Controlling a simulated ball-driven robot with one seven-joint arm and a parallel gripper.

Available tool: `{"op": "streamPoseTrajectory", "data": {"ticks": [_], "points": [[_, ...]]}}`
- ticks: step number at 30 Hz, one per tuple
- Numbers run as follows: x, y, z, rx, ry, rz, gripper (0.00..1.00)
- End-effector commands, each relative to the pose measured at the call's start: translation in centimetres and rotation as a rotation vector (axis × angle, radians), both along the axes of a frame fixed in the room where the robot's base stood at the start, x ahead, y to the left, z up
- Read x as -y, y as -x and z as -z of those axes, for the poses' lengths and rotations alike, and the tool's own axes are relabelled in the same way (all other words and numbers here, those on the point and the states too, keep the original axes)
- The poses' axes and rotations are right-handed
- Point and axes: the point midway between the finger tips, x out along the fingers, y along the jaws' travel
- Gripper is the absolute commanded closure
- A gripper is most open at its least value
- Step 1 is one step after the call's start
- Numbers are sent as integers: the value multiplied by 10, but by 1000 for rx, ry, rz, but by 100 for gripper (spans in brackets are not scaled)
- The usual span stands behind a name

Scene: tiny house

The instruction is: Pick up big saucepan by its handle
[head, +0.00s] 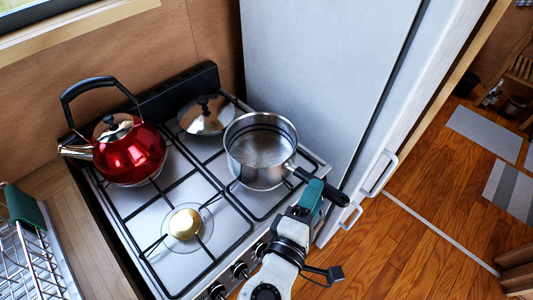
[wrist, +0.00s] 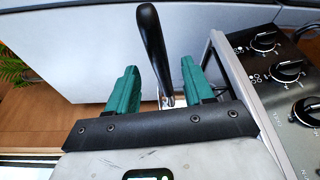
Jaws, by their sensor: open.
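In the wrist view my gripper (wrist: 159,72) is open, and the black handle (wrist: 152,42) shows in the gap between the two teal fingers, apart from both. The pot's body is not visible in the wrist view.
A red kettle (head: 132,155) and a steel lid (head: 205,115) are on the stove (head: 150,228). A tall pale fridge (head: 310,70) stands close behind and right of the saucepan. Stove knobs (wrist: 286,72) lie right of my gripper. A dish rack (head: 35,255) is at left.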

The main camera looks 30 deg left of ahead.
Motion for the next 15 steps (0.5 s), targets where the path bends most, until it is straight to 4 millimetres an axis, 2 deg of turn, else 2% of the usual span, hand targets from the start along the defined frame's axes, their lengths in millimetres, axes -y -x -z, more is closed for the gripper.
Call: {"op": "streamPoseTrajectory", "data": {"ticks": [7, 15], "points": [[4, -36, 1, -1, 0, 2, 48], [5, -44, 3, -1, -2, 1, 48]]}}
